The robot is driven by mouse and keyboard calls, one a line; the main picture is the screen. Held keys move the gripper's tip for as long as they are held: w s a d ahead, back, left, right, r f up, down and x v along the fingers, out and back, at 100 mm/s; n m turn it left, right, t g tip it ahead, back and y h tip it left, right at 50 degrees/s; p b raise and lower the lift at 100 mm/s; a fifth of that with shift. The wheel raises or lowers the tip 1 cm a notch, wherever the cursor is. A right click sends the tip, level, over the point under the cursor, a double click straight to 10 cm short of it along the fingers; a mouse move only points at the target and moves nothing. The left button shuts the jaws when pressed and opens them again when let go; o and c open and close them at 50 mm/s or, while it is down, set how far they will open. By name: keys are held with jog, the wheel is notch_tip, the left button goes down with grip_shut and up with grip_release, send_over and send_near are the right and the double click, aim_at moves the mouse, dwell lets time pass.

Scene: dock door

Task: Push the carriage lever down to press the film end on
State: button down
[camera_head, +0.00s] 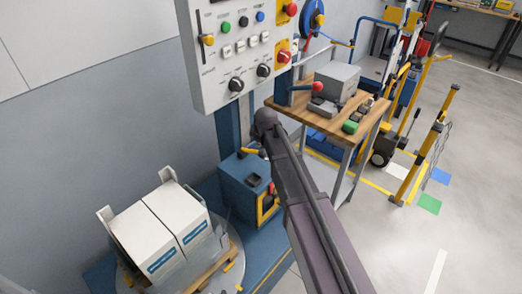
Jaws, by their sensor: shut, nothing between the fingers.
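The blue carriage (236,184) of the wrapping machine sits low on its blue column, beside the turntable. A short yellow lever (247,151) sticks out at its top, just left of my arm; it looks roughly level, and its right end meets a small dark part I cannot make out. The film end cannot be made out. My arm runs from the lower right up to a dark joint just above the lever. My gripper is not to be seen; it may be hidden behind the arm. Whether anything of mine touches the lever cannot be told.
A grey control panel (238,50) hangs above the carriage. White boxes (170,232) stand on the turntable (226,278) at lower left. A wooden bench (357,137) with a red-handled device (340,82) stands behind my arm.

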jog(key=shift+w+a+r+p, duration=0.2)
jog(key=shift+a+r+p, duration=0.05)
jog(key=shift+r+p, duration=0.5)
jog(key=shift+w+a+r+p, duration=0.2)
jog(key=shift+a+r+p, duration=0.05)
jog(key=shift+r+p, duration=0.55)
jog(key=shift+w+a+r+p, duration=0.2)
jog(key=shift+a+r+p, duration=0.05)
jog(key=shift+r+p, duration=0.5)
jog(key=s+d+f+m+g+h, duration=0.1)
jog(key=s+d+m+g, duration=0.3)
jog(key=s+d+m, duration=1.2)
jog(key=s+d, duration=0.7)
jog(key=s, duration=0.3)
jog(key=shift+s+d+f+g+h, duration=0.15)
jog(key=shift+f+g+h, duration=0.15)
jog(key=shift+g, duration=0.1)
